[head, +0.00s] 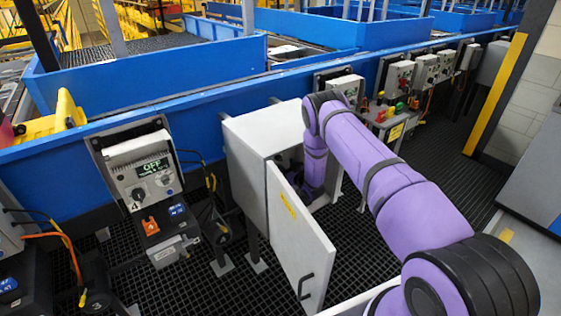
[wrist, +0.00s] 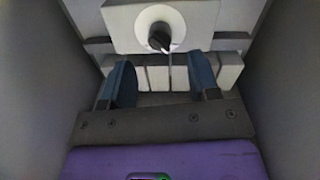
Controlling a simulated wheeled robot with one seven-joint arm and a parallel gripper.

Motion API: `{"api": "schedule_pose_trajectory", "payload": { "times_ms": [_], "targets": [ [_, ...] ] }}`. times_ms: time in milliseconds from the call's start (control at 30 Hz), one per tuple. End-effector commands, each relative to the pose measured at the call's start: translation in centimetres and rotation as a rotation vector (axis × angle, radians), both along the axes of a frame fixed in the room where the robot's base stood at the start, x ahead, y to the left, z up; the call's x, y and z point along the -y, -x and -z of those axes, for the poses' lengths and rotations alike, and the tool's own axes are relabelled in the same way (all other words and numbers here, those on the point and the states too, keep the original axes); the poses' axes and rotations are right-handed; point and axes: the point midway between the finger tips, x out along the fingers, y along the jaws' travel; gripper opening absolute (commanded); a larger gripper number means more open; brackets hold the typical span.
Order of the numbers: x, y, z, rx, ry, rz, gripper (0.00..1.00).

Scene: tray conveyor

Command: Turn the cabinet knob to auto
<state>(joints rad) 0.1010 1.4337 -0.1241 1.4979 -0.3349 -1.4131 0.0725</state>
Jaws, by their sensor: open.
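The cabinet (head: 247,146) is a light grey box in the middle of the head view, with its door (head: 298,237) swung open toward me. My purple arm reaches into it, so the cabinet's inside is mostly hidden there. In the wrist view the knob (wrist: 160,38) is black with a pointer, on a round white dial on a pale panel (wrist: 118,25). The dial's markings are not readable. My gripper (wrist: 164,82) is open, its two blue-grey fingers apart below the knob in the picture. The fingers hold nothing and appear apart from the knob.
Cabinet walls (wrist: 288,95) stand close on both sides of my gripper. Several pale blocks (wrist: 185,72) sit below the panel. The blue conveyor side (head: 210,105) runs behind.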

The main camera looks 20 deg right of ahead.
Motion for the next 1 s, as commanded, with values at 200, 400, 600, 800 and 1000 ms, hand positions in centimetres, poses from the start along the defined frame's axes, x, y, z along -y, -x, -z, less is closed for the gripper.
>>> {"api": "schedule_pose_trajectory", "payload": {
  "times_ms": [200,400,600,800,1000],
  "targets": [
    [-0.8,-3.2,0.1,0.0,0.001,-0.001,0.56],
    [-1.1,-4.7,0.1,-0.001,0.001,-0.001,0.56],
    [-1.1,-4.9,0.1,-0.001,0.0,0.0,0.56],
    [-1.1,-4.9,0.0,-0.001,0.0,0.0,0.37],
    [-1.1,-4.9,0.0,-0.001,0.0,0.0,0.06]
  ]
}}
